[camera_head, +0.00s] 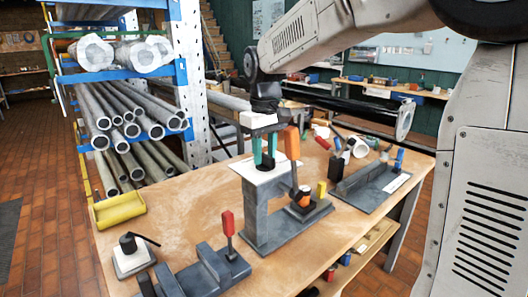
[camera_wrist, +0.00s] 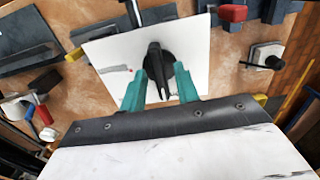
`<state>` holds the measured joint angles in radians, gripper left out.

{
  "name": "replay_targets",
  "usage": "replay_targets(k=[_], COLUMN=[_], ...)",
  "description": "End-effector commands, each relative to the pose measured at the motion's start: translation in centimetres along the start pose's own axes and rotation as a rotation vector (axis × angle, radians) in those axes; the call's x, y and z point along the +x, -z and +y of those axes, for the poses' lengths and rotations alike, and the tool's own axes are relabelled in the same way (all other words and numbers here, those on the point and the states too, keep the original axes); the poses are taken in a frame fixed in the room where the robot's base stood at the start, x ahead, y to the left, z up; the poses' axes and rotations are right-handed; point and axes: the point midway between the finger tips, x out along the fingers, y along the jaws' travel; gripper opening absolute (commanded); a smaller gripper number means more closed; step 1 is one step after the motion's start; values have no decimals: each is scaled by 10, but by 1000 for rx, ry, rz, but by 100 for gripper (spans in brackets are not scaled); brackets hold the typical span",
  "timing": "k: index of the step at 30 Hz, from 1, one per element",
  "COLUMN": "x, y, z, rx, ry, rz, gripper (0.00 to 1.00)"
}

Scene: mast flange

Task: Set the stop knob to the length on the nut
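A black knob (camera_wrist: 157,68) with a raised bar sits on a white plate (camera_wrist: 100,62) that has small red marks, too small to read. In the head view the plate (camera_head: 282,172) lies on top of a grey stand (camera_head: 262,215), and the knob (camera_head: 265,167) shows dark under my fingers. My gripper (camera_wrist: 160,80) has teal fingers, one on each side of the knob's bar, with a gap to it. It points down at the plate in the head view (camera_head: 264,152). I cannot make out a nut or any length on one.
An orange-handled lever (camera_head: 292,145) stands close right of my gripper, with a yellow block (camera_head: 322,189) nearby. A red-handled fixture (camera_head: 228,225) and a white block with a black knob (camera_head: 130,252) are at the front. A grey fixture (camera_head: 370,185) is at right. Bare wood (camera_head: 190,215) lies left.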

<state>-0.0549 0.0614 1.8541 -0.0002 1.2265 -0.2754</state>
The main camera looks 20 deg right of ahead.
Motion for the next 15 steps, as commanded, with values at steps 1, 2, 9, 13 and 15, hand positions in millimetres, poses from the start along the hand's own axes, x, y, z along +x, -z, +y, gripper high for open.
replay_targets(k=[1, 2, 9, 13, 15], x=[0, 0, -2, -15, -27], y=[0, 0, 0, 1, 0], z=[0, 0, 0, 0, 0], rx=[0, 0, 1, 1, 1], ry=[0, 0, 0, -1, -1], rz=[0, 0, 1, 4, 4], gripper=[35, 35, 35, 35, 35])
